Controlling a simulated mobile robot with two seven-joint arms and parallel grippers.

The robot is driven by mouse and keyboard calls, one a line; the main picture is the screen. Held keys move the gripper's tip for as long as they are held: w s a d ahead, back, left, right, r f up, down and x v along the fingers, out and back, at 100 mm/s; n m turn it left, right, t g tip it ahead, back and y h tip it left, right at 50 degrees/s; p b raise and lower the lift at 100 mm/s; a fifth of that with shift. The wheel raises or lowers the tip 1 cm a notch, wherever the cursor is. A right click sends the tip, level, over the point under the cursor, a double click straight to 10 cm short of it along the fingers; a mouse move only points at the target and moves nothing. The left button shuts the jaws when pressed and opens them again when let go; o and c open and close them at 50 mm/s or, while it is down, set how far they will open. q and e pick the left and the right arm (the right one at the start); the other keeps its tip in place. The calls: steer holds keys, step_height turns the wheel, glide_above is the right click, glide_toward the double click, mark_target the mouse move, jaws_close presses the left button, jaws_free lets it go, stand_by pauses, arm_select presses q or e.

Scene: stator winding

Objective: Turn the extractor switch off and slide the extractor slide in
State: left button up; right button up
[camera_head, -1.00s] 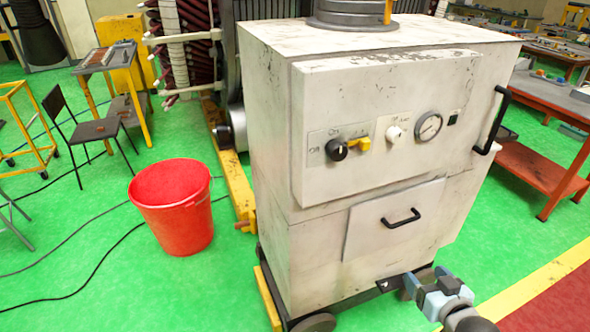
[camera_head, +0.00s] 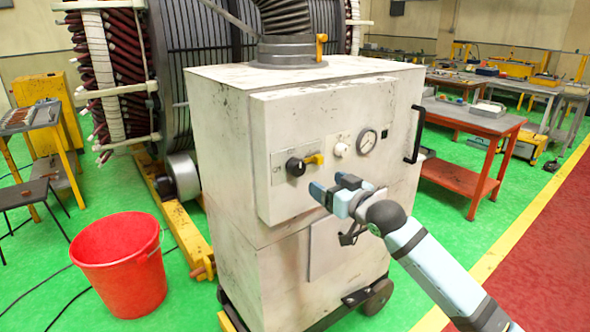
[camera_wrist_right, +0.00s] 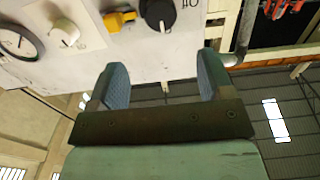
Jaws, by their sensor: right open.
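The extractor is a worn white cabinet (camera_head: 230,110) on a wheeled base. Its front panel carries a black rotary switch (camera_head: 295,167) with a yellow lever (camera_head: 314,160) beside it. In the right wrist view the black switch (camera_wrist_right: 158,12) and the yellow lever (camera_wrist_right: 118,20) show at the top. A yellow tab (camera_head: 321,46), perhaps the slide, stands out from the grey collar on top. My right gripper (camera_head: 333,187) is open and empty, below and right of the switch in the head view. Its two fingers (camera_wrist_right: 162,85) point toward the panel. My left gripper is out of view.
A white knob (camera_head: 340,150) and a round gauge (camera_head: 366,141) sit right of the switch. A black side handle (camera_head: 415,134) sticks out at the right. My arm partly hides the lower front door. A red bucket (camera_head: 120,265) stands on the floor at left.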

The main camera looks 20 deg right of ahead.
mark_target(300, 168)
steer(key=p+x, duration=0.1)
steer(key=x, duration=0.9)
steer(key=shift+a, duration=0.1)
steer(key=shift+w+a, duration=0.25)
steer(key=shift+w, duration=0.45)
steer(key=shift+c, duration=0.4)
steer(key=shift+f, duration=0.1)
steer(key=c, duration=0.8)
steer(key=shift+c, duration=0.2)
